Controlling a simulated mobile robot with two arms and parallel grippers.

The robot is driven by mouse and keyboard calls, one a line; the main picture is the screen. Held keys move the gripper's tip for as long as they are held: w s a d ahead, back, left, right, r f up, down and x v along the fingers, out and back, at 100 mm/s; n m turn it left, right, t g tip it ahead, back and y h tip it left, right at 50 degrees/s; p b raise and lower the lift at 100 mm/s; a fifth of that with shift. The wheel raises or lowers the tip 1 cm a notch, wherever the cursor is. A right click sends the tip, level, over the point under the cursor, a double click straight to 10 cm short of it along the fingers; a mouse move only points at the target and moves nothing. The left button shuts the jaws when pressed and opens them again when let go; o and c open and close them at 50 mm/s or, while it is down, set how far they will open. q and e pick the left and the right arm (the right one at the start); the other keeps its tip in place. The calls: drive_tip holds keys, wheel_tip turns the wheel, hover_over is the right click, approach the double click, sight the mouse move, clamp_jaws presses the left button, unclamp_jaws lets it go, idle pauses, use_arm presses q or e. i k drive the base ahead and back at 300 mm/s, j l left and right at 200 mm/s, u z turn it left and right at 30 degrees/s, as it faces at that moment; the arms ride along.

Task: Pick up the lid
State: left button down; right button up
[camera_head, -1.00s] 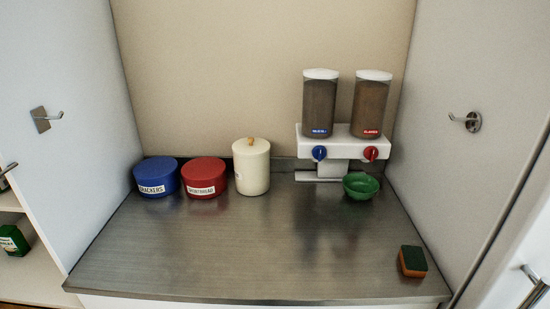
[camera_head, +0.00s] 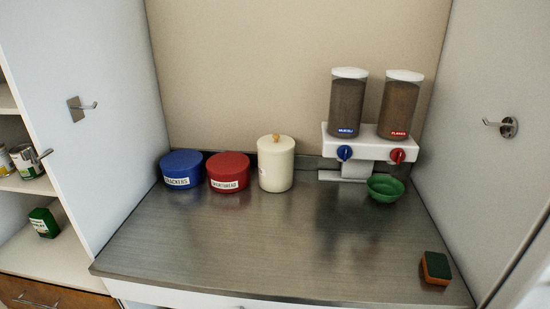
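A cream canister (camera_head: 276,172) stands upright at the back of the steel counter. Its cream lid (camera_head: 276,144) has a small wooden knob on top and sits on the canister. A blue tin (camera_head: 182,177) labelled crackers and a red tin (camera_head: 228,179) with a white label stand to its left; each has a lid-like top of its own colour. Neither of my grippers shows in the head view.
A twin cereal dispenser (camera_head: 366,140) stands at the back right, with a green bowl (camera_head: 385,188) below it. A sponge (camera_head: 435,268) lies at the front right. White side walls with hooks flank the steel counter (camera_head: 250,245), whose middle is clear. Shelves with cans (camera_head: 30,162) are at left.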

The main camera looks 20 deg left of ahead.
sight(276, 143)
drive_tip(key=i+l, duration=0.65)
drive_tip(key=l, duration=0.15)
